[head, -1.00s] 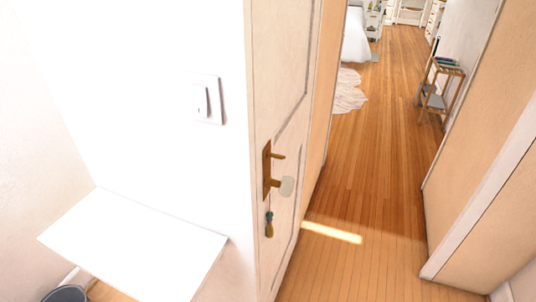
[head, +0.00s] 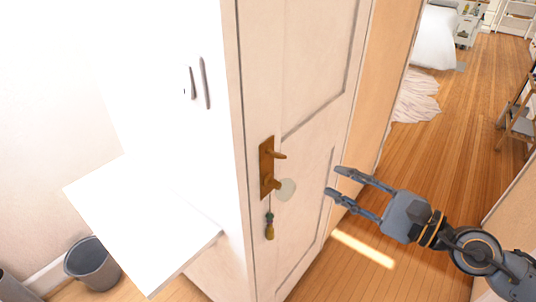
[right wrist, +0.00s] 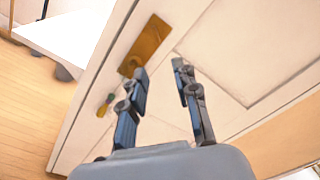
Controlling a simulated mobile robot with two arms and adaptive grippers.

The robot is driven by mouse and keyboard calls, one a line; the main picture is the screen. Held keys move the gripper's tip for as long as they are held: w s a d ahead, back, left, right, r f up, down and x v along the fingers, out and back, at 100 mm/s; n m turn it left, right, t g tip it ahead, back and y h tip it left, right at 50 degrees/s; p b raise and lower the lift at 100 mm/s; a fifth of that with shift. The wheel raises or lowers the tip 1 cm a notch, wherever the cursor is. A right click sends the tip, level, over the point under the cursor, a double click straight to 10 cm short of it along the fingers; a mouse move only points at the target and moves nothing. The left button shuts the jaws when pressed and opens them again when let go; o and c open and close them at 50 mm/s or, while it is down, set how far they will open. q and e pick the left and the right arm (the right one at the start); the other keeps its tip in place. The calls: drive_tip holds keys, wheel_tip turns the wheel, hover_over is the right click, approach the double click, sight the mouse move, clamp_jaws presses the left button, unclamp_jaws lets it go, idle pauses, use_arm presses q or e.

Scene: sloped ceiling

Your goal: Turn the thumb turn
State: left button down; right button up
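A white door (head: 310,80) carries a brass plate (head: 266,160) with a short lever at its top. Low on the plate, a pale oval piece on a brass stem, which looks like the thumb turn (head: 286,190), sticks out. My right gripper (head: 335,181) is open and empty, to the right of the oval piece and apart from it, fingers pointing at the door. In the right wrist view the brass plate (right wrist: 149,42) lies beyond the open fingers of the right gripper (right wrist: 160,70); the oval piece cannot be made out there. My left gripper is not in view.
A dark tassel (head: 269,228) hangs below the plate. A white shelf (head: 140,225) and a grey bin (head: 92,265) are at the left. Open wooden floor (head: 450,130) runs along the right, with a small wooden rack (head: 520,120) at the far right edge.

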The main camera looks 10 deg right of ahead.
drive_tip(key=a, duration=0.1)
drive_tip(key=p, duration=0.9)
approach(284, 156)
drive_tip(key=x, duration=0.4)
drive_tip(key=shift+n, duration=0.4)
drive_tip(key=p+x, duration=0.3)
drive_tip(key=x, duration=0.3)
drive_tip(key=shift+w+a, duration=0.1)
drive_tip(key=shift+a, duration=0.05)
drive_tip(key=shift+w+a+f, duration=0.2)
drive_tip(key=shift+w+a, duration=0.05)
clamp_jaws()
